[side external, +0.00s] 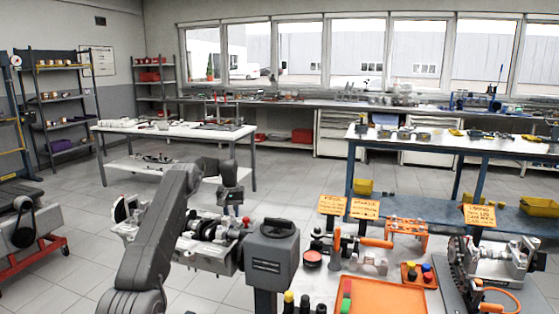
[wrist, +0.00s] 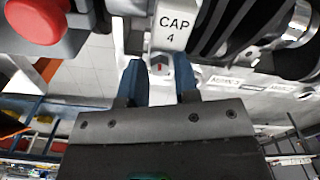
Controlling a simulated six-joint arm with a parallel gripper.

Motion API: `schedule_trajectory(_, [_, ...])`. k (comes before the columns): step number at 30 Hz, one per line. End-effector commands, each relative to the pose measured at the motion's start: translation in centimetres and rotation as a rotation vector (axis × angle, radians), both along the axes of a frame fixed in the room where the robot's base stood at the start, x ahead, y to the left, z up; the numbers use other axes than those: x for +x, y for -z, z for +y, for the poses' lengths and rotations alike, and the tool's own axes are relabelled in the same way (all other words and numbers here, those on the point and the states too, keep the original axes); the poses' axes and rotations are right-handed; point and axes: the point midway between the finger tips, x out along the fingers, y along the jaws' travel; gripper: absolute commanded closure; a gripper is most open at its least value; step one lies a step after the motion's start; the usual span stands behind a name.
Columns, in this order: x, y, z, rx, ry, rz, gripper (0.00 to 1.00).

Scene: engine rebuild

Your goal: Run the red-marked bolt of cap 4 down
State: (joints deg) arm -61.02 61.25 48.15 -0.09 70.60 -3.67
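The cap 4 (wrist: 173,30), a white block labelled "CAP 4", is at the top middle of the wrist view. In the side view my gripper (side external: 232,210) points down over the engine block (side external: 207,256); the bolt is too small to make out there.
A red knob (wrist: 38,18) stands left of the cap in the wrist view. Dark round crank parts (wrist: 235,25) lie close on the right. In the side view a grey box-shaped post (side external: 272,252) stands right of the engine, and an orange tray (side external: 385,298) lies beyond it.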

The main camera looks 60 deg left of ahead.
Motion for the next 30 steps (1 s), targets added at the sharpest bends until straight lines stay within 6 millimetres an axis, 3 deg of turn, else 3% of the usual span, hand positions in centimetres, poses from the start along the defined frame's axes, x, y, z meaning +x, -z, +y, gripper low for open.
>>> schedule_trajectory(18, [0.0,-11.5,0.1,0.004,-0.006,-0.002,0.71])
schedule_trajectory(23, [0.0,-13.8,0.1,0.003,-0.006,-0.001,0.71])
schedule_trajectory(30, [2.0,-15.9,-2.4,0.019,0.047,-0.011,0.71])
